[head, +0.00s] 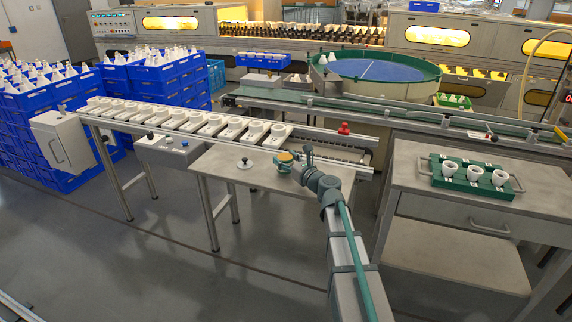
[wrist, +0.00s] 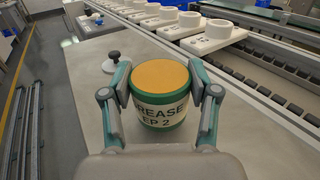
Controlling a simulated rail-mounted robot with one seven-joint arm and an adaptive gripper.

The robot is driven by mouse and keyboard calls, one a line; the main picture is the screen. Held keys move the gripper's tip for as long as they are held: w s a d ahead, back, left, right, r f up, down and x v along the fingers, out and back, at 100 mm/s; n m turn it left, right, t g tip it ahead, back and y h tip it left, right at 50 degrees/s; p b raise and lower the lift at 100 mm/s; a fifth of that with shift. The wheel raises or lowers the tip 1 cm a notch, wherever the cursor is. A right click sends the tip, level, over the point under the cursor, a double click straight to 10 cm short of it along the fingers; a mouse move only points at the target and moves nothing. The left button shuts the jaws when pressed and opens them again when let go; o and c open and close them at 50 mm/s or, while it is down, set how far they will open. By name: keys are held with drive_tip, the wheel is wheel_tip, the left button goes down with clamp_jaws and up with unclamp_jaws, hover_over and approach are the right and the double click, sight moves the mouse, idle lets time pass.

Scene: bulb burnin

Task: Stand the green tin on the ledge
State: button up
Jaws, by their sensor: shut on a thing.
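The green tin (wrist: 162,100) has an orange lid and a pale label reading "GREASE EP 2". My gripper (wrist: 166,88) is shut on it, one finger on each side, and the tin is upright. In the head view the tin (head: 285,157) shows small at the end of my gripper (head: 291,160), over the right part of a grey ledge (head: 215,166) beside the conveyor. I cannot tell whether its base touches the surface; the base is partly hidden by my gripper in the wrist view.
A black-knobbed pale piece (head: 244,163) stands on the ledge left of the tin. Behind runs a conveyor with several white socket blocks (head: 210,125) and a red piece (head: 344,129). At right, a grey cabinet (head: 410,155) bears a green tray (head: 455,183) with white cups. The ledge's left part is clear.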

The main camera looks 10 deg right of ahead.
drive_tip(key=shift+f, duration=0.6)
drive_tip(key=shift+f, duration=0.1)
drive_tip(key=shift+f, duration=0.15)
drive_tip(key=o, duration=1.3)
drive_tip(key=shift+r, duration=0.2)
drive_tip(key=shift+s+r, duration=0.1)
drive_tip(key=shift+r, duration=0.05)
drive_tip(key=v, duration=1.2)
drive_tip(key=shift+d, duration=0.1)
